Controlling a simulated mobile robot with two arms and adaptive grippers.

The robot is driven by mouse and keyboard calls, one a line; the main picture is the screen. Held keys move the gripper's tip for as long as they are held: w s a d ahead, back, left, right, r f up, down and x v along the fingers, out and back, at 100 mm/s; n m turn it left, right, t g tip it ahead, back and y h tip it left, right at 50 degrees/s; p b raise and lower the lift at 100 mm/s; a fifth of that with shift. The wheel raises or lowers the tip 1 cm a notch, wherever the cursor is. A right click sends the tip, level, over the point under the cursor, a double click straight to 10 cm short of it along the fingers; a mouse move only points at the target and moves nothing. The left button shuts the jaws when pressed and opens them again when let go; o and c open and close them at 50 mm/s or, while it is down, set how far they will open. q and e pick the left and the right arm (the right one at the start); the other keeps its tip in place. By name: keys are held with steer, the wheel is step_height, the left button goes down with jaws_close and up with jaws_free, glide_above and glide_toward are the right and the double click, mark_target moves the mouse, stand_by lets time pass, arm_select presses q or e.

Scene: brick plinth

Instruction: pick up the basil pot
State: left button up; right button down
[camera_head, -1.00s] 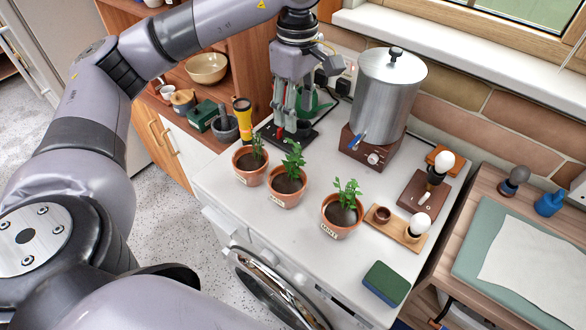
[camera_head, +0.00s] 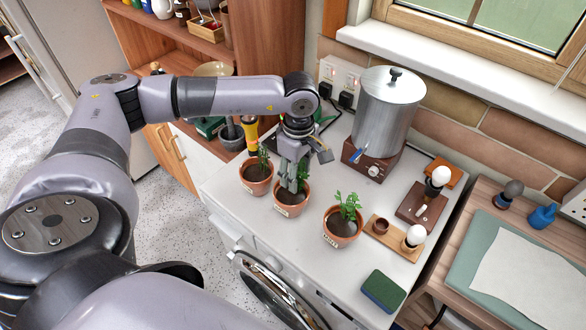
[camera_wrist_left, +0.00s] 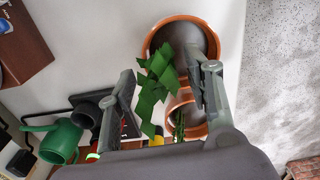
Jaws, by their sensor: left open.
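Three terracotta pots with green plants stand in a row on the white worktop: a left pot (camera_head: 254,188), a middle pot (camera_head: 291,211) and a right pot (camera_head: 341,240). Their labels are too small to read surely, so I cannot tell which is the basil. My left gripper (camera_head: 293,183) points down over the middle pot, partly hiding its plant. In the left wrist view my open left gripper (camera_wrist_left: 163,80) has green leaves (camera_wrist_left: 153,88) between its fingers. A pot rim (camera_wrist_left: 150,42) shows beyond the fingertips, with another pot lower. My right gripper is not in view.
A metal urn (camera_head: 388,115) stands behind the right pot. A wooden tray (camera_head: 398,242) with a bulb and small cup is right of it, and a green sponge (camera_head: 383,290) lies in front. A yellow torch (camera_head: 252,136) stands behind the left pot.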

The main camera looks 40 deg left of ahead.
arm_select(q)
steer(key=shift+f, duration=0.15)
jaws_close()
stand_by(0.5)
stand_by(0.5)
